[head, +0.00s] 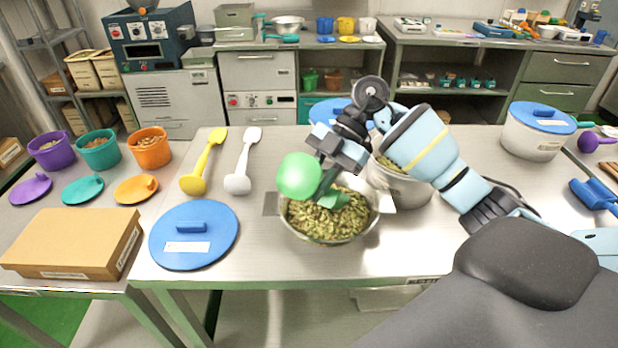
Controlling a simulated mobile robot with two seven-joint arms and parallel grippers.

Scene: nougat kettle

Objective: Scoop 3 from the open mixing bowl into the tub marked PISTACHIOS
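The open mixing bowl (287,228) is metal, at the front middle of the table, holding green-brown nuts (325,222). My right gripper (335,165) is above it, shut on a green scoop (299,176). The scoop has a round bright green end, and a darker green part (332,197) reaches down to the nuts. Whether it carries nuts cannot be told. An open light tub (405,190) with greenish contents stands just behind and right of the bowl, partly hidden by my arm. No PISTACHIOS marking is readable. My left gripper is not in view.
A blue lid (190,252) lies left of the bowl. Yellow (205,162) and white (243,162) scoops lie behind it. A blue-lidded tub (533,145) stands at right. Purple, teal and orange tubs and a cardboard box (75,241) are on the left table.

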